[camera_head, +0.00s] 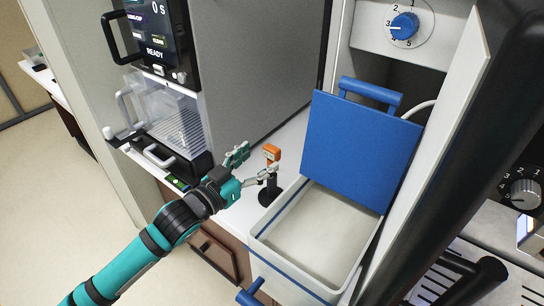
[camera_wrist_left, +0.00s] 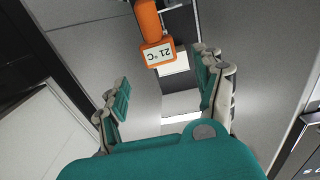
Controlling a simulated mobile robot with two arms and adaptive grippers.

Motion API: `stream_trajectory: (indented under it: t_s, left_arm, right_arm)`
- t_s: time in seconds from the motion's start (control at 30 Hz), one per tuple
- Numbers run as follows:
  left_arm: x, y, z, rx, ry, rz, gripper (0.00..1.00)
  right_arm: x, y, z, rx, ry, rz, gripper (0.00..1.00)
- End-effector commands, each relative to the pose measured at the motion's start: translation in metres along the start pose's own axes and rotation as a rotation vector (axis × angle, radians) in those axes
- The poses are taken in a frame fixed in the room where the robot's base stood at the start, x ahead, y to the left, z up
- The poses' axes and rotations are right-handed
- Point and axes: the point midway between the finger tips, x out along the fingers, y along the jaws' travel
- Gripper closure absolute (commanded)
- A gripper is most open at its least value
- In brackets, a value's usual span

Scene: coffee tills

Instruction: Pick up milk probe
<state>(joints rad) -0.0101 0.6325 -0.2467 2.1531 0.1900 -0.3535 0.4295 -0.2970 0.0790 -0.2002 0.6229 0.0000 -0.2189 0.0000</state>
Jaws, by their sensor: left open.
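The milk probe (camera_head: 272,152) has an orange head and sits upright on a black stand (camera_head: 270,190) on the white counter. In the left wrist view the probe's orange head (camera_wrist_left: 158,52) shows a small display reading 21 °C, upside down. My left gripper (camera_head: 254,163) is open and empty, just left of the probe in the head view. In the left wrist view the open fingers (camera_wrist_left: 164,80) point toward the probe, one on either side of the gap, and the head appears beyond it. The probe's lower part is largely hidden. My right gripper is in neither view.
A pale bin (camera_head: 320,235) with a raised blue lid (camera_head: 365,150) stands right of the stand. A grey machine (camera_head: 250,70) rises behind, with a READY display (camera_head: 152,40) at its left. A blue dial (camera_head: 404,26) is above the lid. Free floor lies left.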

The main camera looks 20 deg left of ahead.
Motion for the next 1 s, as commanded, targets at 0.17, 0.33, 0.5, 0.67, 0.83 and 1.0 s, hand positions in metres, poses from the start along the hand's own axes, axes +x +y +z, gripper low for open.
stream_trajectory:
  t_s: [0.17, 0.33, 0.5, 0.67, 0.83, 1.0]
  left_arm:
    - [0.012, 0.0, 0.0, -0.001, 0.0, 0.0, 0.31]
    - [0.035, -0.003, -0.001, -0.001, 0.001, -0.001, 0.31]
    - [0.057, -0.002, 0.001, 0.0, 0.002, 0.001, 0.31]
    - [0.061, -0.002, 0.003, 0.0, 0.0, 0.001, 0.31]
    - [0.06, -0.002, 0.003, 0.0, -0.001, 0.001, 0.36]
    - [0.06, -0.002, 0.003, 0.0, -0.001, 0.0, 0.58]
  right_arm:
    - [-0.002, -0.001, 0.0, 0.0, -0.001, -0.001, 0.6]
    - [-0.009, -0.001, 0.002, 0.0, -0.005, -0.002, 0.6]
    - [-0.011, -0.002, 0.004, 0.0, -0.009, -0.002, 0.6]
    - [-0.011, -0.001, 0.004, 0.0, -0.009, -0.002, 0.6]
    - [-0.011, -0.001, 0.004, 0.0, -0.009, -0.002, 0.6]
    - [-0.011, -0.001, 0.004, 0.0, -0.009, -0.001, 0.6]
